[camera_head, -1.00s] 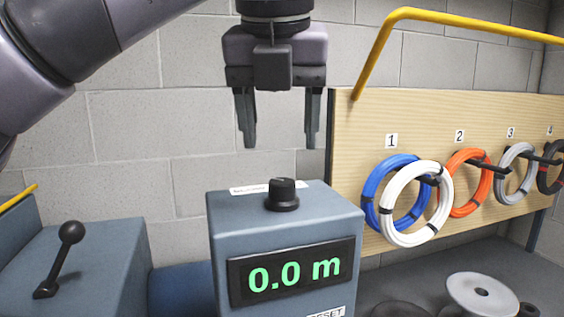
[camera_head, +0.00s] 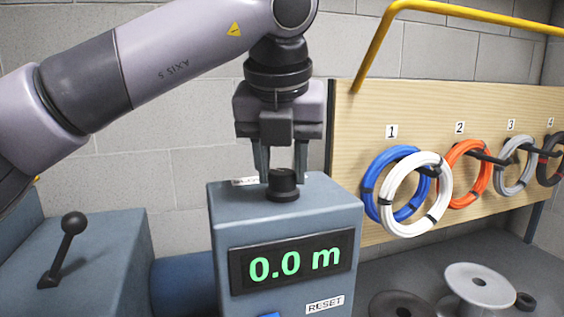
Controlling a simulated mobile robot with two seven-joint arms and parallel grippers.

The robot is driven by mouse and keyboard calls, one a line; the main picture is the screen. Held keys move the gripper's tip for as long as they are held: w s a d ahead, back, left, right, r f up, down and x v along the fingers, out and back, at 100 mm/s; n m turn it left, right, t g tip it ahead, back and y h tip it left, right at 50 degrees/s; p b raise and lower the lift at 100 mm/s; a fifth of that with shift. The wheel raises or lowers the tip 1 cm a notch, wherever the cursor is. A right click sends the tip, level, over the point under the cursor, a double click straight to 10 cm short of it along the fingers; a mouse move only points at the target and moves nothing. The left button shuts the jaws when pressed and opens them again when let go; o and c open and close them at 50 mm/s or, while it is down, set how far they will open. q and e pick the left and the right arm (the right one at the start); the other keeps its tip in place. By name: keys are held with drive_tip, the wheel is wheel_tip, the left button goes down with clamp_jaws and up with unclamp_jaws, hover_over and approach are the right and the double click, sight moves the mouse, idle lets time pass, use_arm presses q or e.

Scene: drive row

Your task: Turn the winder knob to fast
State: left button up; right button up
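The winder knob (camera_head: 283,186) is a short black dial on top of the blue-grey winder box (camera_head: 220,250). The box's display (camera_head: 293,262) reads 0.0 m in green. My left gripper (camera_head: 281,176) points straight down at the knob, with its two fingers apart. The fingertips are at about the knob's height, near or behind it; I cannot tell whether they touch it. A white label behind the knob is partly hidden by a finger, and its words are not readable. My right gripper is not in view.
A black lever (camera_head: 65,250) stands on a blue-grey box at the left. At the right, a wooden board (camera_head: 350,130) carries coiled cables on numbered pegs, with a yellow rail (camera_head: 372,50) above. Spools (camera_head: 480,285) lie at the lower right. A RESET label (camera_head: 325,304) is on the winder's front.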

use_arm(q)
drive_tip(key=shift+c, duration=0.5)
drive_tip(key=shift+m, duration=0.3)
drive_tip(key=m+h, duration=0.1)
drive_tip(key=m, duration=0.2)
drive_tip(key=shift+a+m+h, duration=0.1)
drive_tip(key=shift+m+h, duration=0.2)
drive_tip(key=m+g+h, duration=0.1)
drive_tip(key=m, duration=0.2)
drive_tip(key=shift+w+a+m, duration=0.1)
drive_tip(key=shift+m, duration=0.2)
drive_tip(key=m+g, duration=0.1)
drive_tip(key=m, duration=0.1)
drive_tip(key=m+h, duration=0.1)
drive_tip(key=m, duration=0.1)
drive_tip(key=shift+w+m+g, duration=0.1)
drive_tip(key=shift+m+g, duration=0.2)
drive_tip(key=shift+g, duration=0.1)
drive_tip(key=shift+m+g+h, duration=0.3)
drive_tip(key=shift+m+g, duration=0.4)
drive_tip(key=shift+m, duration=1.1)
